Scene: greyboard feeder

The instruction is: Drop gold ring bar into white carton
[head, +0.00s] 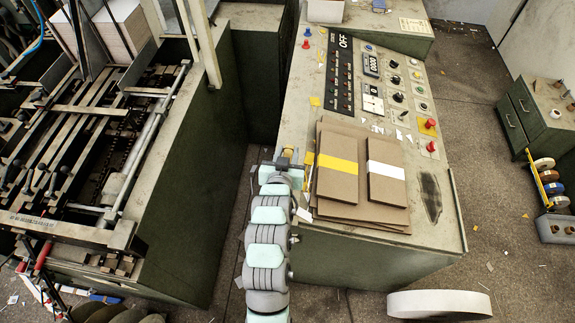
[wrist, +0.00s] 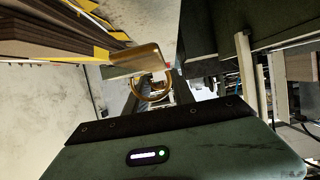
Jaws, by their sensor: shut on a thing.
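My gripper (head: 283,160) is at the left edge of the control console in the head view, too small there to show its fingertips. In the wrist view a gold bar (wrist: 136,60) with a thin gold ring (wrist: 153,92) below it is in front of the dark gripper body, held by my gripper. Two flat brown cartons lie on the console to the right of my gripper. One has a yellow band (head: 338,163); the one farther right has a white band (head: 386,171). The bar is apart from the white-banded carton.
Larger brown boards (head: 360,212) lie under the cartons. The console (head: 310,82) has knobs and red buttons behind them. A feeder machine (head: 110,130) stands at the left, across a narrow floor gap. A green drawer cabinet (head: 530,115) stands at the right.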

